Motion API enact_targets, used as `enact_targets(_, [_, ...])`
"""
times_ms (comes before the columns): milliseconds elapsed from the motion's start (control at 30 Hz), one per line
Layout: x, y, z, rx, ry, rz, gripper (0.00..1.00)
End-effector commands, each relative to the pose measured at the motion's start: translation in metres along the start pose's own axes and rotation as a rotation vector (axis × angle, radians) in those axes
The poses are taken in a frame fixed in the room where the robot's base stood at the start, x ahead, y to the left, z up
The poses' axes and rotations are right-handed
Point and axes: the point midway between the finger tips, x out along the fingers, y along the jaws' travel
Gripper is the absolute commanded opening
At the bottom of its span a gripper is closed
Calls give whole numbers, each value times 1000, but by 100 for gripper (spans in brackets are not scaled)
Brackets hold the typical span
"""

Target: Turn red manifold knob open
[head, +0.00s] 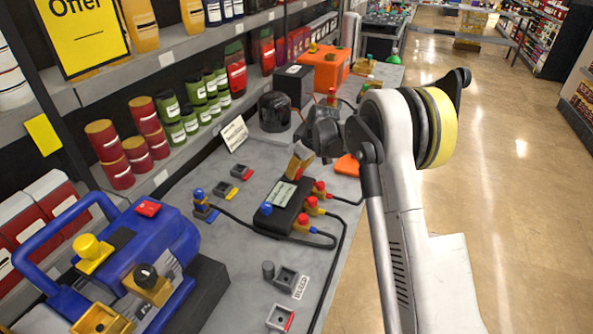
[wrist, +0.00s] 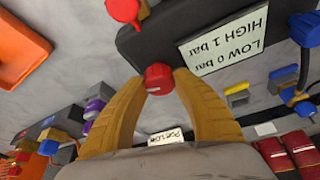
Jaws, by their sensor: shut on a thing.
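The black manifold (head: 283,204) lies on the grey bench, with a pale label (wrist: 224,40) reading "LOW 0 bar HIGH 1 bar" in the wrist view. The red manifold knob (wrist: 158,79) sits on its edge between the tips of my gripper (wrist: 160,84). My gripper's yellow-brown fingers are shut on the knob from both sides. In the head view my gripper (head: 298,169) reaches down at the manifold's far end and hides this knob. A blue knob (head: 266,208) is on the manifold's near left part. How far the red knob is turned cannot be told.
Several red-and-yellow hose fittings (head: 312,204) and black hoses line the manifold's right side. A blue pump (head: 150,255) stands at front left. Shelves with cans (head: 190,112) rise on the left. An orange tray (wrist: 20,50) lies beside the manifold. Open floor is on the right.

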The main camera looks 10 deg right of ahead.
Motion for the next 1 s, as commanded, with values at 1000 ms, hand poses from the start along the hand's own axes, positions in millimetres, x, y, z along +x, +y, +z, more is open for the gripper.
enact_targets(1000, [1,0,1,-311,-3,-130,3])
